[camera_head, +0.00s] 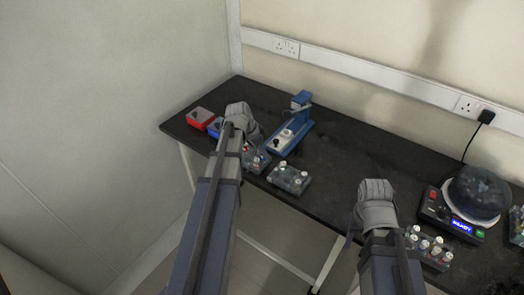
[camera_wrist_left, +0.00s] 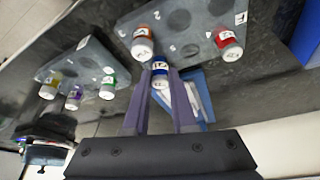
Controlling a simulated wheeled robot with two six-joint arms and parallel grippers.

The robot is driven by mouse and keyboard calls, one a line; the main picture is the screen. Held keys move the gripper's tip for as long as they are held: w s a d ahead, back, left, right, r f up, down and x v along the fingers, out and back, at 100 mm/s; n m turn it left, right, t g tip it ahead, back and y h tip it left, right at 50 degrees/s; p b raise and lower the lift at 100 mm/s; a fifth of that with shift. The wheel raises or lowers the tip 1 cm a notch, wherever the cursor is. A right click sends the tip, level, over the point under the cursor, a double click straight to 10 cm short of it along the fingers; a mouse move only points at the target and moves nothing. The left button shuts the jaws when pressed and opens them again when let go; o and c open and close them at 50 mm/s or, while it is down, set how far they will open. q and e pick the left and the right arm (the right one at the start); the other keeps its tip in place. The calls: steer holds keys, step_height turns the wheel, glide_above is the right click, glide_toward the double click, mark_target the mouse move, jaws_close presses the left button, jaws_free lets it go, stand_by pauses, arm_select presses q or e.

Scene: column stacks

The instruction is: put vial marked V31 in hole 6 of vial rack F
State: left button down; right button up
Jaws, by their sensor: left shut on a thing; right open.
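My left gripper (camera_wrist_left: 160,80) is shut on a vial with a blue band and a white, marked cap (camera_wrist_left: 160,69); the mark is too small to read surely. The vial is beside the near edge of a grey rack (camera_wrist_left: 185,22) that holds an orange-banded vial (camera_wrist_left: 142,44) and a red-banded vial (camera_wrist_left: 226,40), with several empty round holes. In the head view my left gripper (camera_head: 242,120) is over the racks at the table's left part, its fingertips hidden. My right gripper (camera_head: 376,205) is over the front edge, its fingertips hidden. I cannot read which rack is F.
Another rack (camera_wrist_left: 85,62) holds yellow, purple and green vials. Red (camera_head: 200,117) and blue boxes stand at the back left, near a blue device (camera_head: 290,128). A round machine (camera_head: 478,192) with a lit display and a vial rack (camera_head: 430,249) stand right. The table's middle is clear.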

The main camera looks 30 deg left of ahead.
arm_select(q)
steer(key=shift+f, duration=0.35)
steer(key=shift+c, duration=1.6)
jaws_free()
steer(key=shift+r, duration=0.15)
steer(key=shift+r+p, duration=2.9)
steer(key=shift+r, duration=0.05)
steer(key=shift+d, duration=0.1)
